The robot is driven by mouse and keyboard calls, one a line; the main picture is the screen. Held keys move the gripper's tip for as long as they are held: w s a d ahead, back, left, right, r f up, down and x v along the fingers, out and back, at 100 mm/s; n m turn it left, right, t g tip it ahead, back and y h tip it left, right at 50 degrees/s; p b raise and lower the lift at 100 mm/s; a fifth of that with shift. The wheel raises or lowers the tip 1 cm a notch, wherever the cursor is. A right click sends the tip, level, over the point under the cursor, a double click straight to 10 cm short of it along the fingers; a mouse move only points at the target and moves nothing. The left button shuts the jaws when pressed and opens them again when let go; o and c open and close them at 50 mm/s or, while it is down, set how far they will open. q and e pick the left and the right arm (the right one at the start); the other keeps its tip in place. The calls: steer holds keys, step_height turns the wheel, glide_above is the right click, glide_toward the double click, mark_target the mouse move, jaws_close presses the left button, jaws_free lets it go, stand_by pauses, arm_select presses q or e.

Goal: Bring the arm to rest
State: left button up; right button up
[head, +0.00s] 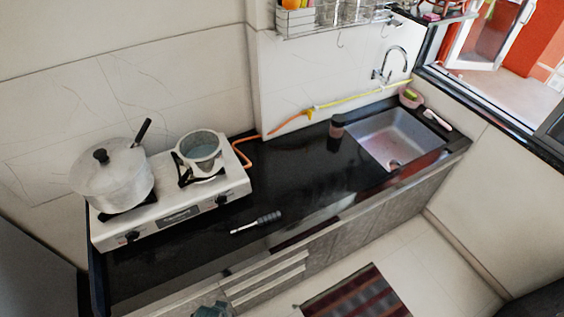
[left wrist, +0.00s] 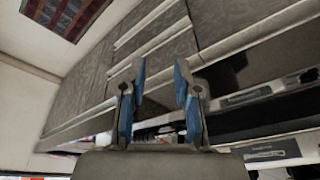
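My left gripper (left wrist: 160,80) shows in the left wrist view, with its two blue-padded fingers apart and nothing between them. Behind it are the grey cabinet fronts (left wrist: 150,45) below the counter. In the head view, a small grey-teal part of my left gripper (head: 212,311) shows at the bottom edge, in front of the cabinets and apart from the counter things. Most of my left arm is out of the head view. My right gripper is in neither view.
The black counter (head: 290,185) carries a white stove (head: 180,213) with a lidded pot (head: 112,178) and a smaller pot (head: 200,152). A dark-handled tool (head: 257,222) lies near the front edge. A dark cup (head: 337,126) stands by the sink (head: 397,139). A striped mat (head: 355,297) lies on the floor.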

arm_select(q)
steer(key=s+a+f+g+b, duration=0.1)
steer(key=s+f+b, duration=0.15)
steer(key=f, duration=1.15)
steer(key=s+f+b, duration=0.1)
steer(key=s+f, duration=0.3)
steer(key=f, duration=0.9)
steer(key=s+a+f+g+b, duration=0.1)
steer(key=s+a+f, duration=0.1)
steer(key=s+f, duration=1.1)
steer(key=shift+s+a+b, duration=0.15)
steer(key=shift+s+b, duration=0.15)
steer(key=shift+s, duration=0.45)
steer(key=shift+o, duration=0.2)
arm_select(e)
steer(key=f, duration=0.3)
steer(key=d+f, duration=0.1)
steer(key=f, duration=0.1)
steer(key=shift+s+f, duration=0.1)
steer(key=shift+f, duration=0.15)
